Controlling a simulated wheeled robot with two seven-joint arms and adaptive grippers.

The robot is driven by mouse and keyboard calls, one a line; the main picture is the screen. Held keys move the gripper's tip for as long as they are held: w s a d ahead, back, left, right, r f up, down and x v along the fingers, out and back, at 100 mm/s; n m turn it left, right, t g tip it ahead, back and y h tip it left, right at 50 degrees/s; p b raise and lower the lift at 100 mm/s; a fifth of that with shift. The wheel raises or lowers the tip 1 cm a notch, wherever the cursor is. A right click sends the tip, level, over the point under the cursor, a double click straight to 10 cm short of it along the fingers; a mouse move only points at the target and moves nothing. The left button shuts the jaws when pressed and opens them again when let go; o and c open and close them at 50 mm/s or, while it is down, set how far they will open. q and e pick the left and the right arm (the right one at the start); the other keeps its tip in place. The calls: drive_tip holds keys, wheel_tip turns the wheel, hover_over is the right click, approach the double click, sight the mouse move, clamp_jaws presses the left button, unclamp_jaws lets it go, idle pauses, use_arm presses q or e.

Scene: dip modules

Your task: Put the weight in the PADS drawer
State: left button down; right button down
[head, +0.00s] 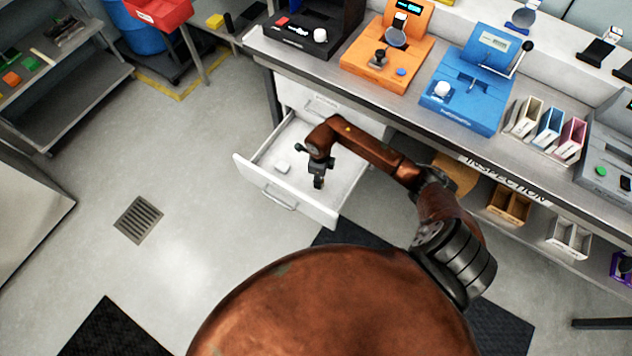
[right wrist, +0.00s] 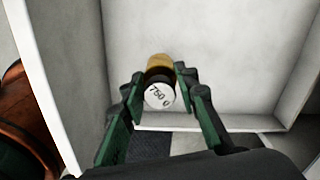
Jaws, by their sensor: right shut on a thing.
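The weight (right wrist: 160,95) shows in the right wrist view, with a white end marked "750" and a brass-coloured body with a dark band. My right gripper (head: 318,181) is shut on it; it also shows in the right wrist view (right wrist: 158,82), with the green-padded fingers on both sides of the weight. In the head view the weight is hard to make out. An open white drawer (head: 255,176) lies under the gripper, and its wall also shows in the right wrist view (right wrist: 50,85). I cannot read a label on the drawer. My left gripper is not in view.
The bench (head: 330,75) above carries an orange device (head: 385,65) and a blue device (head: 465,95). Bins (head: 510,205) stand on the shelf below. The floor left of the drawer is clear.

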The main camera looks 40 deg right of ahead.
drive_tip(key=shift+w+a+f, duration=0.1)
drive_tip(key=shift+w+f, duration=0.1)
drive_tip(key=shift+w, duration=0.05)
use_arm(q)
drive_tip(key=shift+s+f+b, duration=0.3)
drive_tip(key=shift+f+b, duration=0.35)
drive_tip(key=shift+b, duration=0.05)
use_arm(e)
drive_tip(key=shift+w+f, duration=0.2)
drive_tip(key=shift+f, duration=1.5)
drive_tip(key=shift+f, duration=0.2)
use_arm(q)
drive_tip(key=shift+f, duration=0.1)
use_arm(e)
drive_tip(key=c, duration=1.5)
unclamp_jaws()
drive_tip(key=shift+s, duration=0.1)
drive_tip(key=shift+r, duration=0.1)
wheel_tip(320, 180, up, 11)
drive_tip(key=p, duration=0.3)
drive_tip(key=shift+r, duration=0.55)
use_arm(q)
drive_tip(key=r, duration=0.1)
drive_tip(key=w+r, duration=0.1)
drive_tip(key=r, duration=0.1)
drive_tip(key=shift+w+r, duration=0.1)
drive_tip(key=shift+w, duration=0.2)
